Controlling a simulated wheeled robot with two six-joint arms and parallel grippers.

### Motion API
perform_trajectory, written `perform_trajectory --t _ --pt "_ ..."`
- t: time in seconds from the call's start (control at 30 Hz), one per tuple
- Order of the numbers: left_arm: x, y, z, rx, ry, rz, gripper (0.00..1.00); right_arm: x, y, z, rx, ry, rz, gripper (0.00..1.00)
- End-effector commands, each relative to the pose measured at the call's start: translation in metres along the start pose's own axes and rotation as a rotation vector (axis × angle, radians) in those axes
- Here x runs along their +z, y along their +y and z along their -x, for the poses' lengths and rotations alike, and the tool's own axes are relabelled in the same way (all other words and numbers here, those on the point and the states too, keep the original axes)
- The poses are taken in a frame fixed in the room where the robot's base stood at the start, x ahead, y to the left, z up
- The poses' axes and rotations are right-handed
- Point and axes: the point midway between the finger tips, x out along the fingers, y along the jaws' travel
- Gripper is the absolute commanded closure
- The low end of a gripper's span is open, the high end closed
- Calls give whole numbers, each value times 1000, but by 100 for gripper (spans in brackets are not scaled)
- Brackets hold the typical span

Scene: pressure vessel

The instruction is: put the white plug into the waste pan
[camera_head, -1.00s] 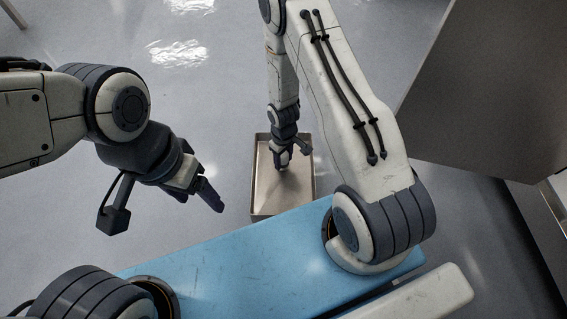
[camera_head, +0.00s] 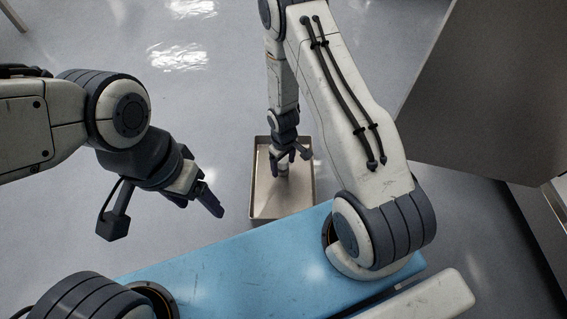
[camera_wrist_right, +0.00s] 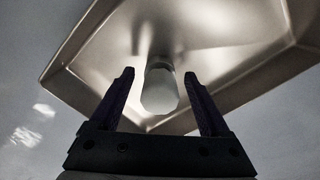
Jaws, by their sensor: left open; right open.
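The metal waste pan (camera_head: 281,205) lies on the floor beyond the blue base. My right gripper (camera_head: 283,160) points down over it with open jaws. The white plug (camera_wrist_right: 160,88) shows between and beyond the two fingertips (camera_wrist_right: 158,85) in the right wrist view, with clear gaps to both fingers. The pan's inside (camera_wrist_right: 225,60) fills the upper wrist view. My left gripper (camera_head: 207,200) is open and empty, left of the pan.
A large grey cabinet or panel (camera_head: 485,95) stands at the right. My blue base is in front of the pan. The grey floor (camera_head: 200,100) is clear to the left of and behind the pan.

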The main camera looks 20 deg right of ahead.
Motion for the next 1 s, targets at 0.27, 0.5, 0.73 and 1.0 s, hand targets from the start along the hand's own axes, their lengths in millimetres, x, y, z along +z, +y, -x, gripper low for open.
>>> perform_trajectory --t 0.27,0.5,0.73,1.0 --pt "-2 2 29 0 0 0 29 0 0 29 0 0 0 20" --pt "-4 5 68 0 0 0 29 0 0 68 0 0 0 20" --pt "-6 8 104 0 0 0 29 0 0 105 0 0 0 20" --pt "-6 9 123 0 0 0 29 -3 -2 130 3 2 4 20"
